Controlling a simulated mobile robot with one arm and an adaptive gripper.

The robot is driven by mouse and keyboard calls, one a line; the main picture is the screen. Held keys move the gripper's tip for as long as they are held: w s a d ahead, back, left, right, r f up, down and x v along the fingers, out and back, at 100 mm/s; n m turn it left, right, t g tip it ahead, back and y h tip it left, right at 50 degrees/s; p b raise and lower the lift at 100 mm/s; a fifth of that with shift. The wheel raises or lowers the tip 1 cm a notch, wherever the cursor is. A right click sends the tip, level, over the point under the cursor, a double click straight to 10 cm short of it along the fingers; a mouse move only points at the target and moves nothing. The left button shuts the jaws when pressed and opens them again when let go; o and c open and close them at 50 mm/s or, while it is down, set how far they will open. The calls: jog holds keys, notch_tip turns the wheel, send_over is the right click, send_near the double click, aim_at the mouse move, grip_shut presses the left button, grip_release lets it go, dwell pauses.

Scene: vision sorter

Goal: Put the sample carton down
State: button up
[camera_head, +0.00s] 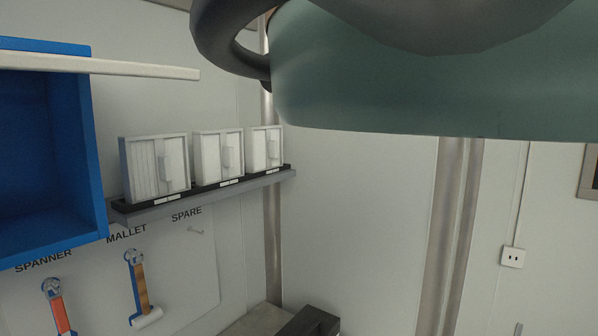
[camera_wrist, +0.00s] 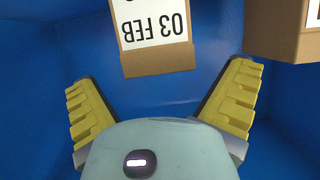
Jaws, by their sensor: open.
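My gripper (camera_wrist: 160,84) is open, its two yellow ribbed fingers spread wide inside a blue-walled space in the wrist view. A brown carton (camera_wrist: 158,62) with a white label reading "03 FEB", upside down in the picture, is at the top middle, beyond the fingers. The gap between the fingers is empty, and neither finger appears to touch this carton. The carton's upper part is cut off by the picture edge. I cannot tell from the label alone whether it is the sample carton. My gripper does not show in the head view.
A second brown carton (camera_wrist: 284,45) is at the top right of the wrist view, close to the right finger. In the head view a blue open box (camera_head: 95,150) is at the left. A shelf (camera_head: 215,195) with several white boxes hangs beside it, above a spanner and mallet.

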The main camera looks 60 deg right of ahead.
jog(key=shift+b+v, duration=1.25)
jog(key=shift+v, duration=1.1)
